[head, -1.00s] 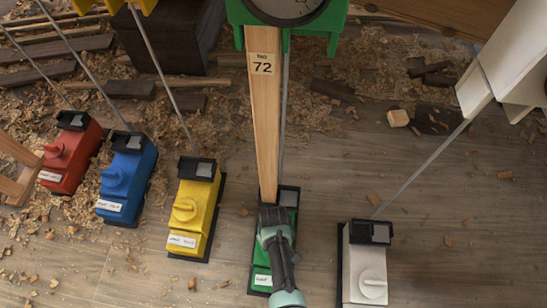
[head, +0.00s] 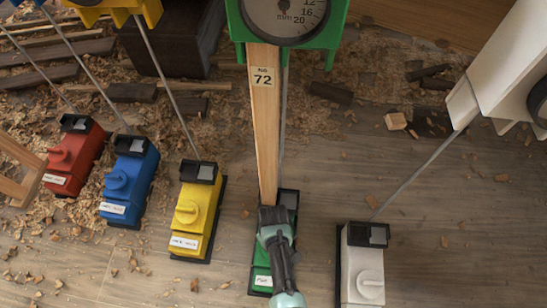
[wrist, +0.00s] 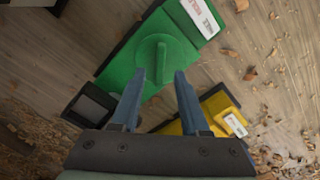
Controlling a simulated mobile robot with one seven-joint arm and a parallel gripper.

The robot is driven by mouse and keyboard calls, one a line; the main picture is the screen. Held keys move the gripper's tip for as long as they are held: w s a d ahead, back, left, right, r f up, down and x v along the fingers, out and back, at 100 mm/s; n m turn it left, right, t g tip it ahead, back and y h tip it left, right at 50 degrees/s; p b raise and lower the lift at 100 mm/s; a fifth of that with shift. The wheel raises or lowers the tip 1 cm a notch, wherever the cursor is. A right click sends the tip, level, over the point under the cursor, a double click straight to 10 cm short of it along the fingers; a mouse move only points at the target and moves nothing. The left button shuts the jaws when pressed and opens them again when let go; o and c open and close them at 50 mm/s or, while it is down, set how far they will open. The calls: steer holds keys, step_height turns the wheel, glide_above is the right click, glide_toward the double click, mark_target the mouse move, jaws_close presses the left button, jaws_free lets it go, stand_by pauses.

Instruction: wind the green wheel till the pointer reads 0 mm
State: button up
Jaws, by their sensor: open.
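The green wheel (wrist: 152,62), a round knob with a raised bar, sits on the green box (wrist: 125,60) in the wrist view. My gripper (wrist: 160,74) is open, its two blue fingers apart at the wheel's near edge. In the head view my gripper (head: 273,222) covers the wheel on the green box (head: 262,281). Above it is the green-framed dial (head: 293,22), marked 12, 16, 20 and mm. Its top is cut off, and I cannot read the pointer.
Similar boxes stand alongside: red (head: 73,157), blue (head: 128,183), yellow (head: 194,212) and white (head: 361,268), each with a rod rising from it. A wooden post (head: 265,130) labelled 72 stands behind the green box. Shavings and wood scraps litter the floor; the right foreground is mostly clear.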

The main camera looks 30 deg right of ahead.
step_height(320, 180, up, 10)
steer(key=p, duration=0.5)
steer(key=shift+f, duration=0.2)
